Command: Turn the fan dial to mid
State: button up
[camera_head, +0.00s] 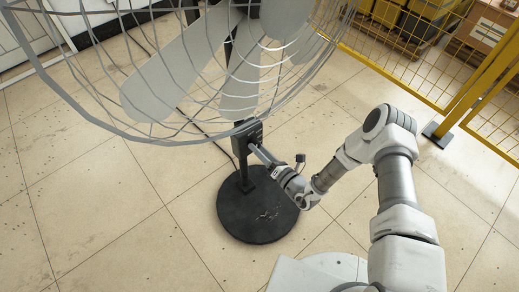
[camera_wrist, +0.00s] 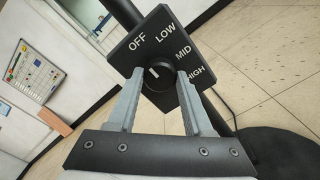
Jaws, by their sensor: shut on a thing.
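The floor fan (camera_head: 215,70) stands on a round black base. Its black control box (camera_head: 247,134) is on the pole below the cage and also fills the upper middle of the wrist view. The box's face carries the labels OFF, LOW, MID and HIGH in white. The round black fan dial (camera_wrist: 160,77) sits below these labels, and its short white mark points up-left, roughly toward OFF. My gripper (camera_wrist: 159,79) is shut on the dial, one grey finger on each side of it. In the head view my gripper (camera_head: 261,154) reaches the box from the lower right.
The wire cage (camera_head: 110,125) hangs just above the box and my arm. A yellow mesh fence (camera_head: 410,45) stands at the upper right. A whiteboard (camera_wrist: 33,77) is on the wall at left in the wrist view. The tiled floor around the base is clear.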

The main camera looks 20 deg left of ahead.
grip_shut()
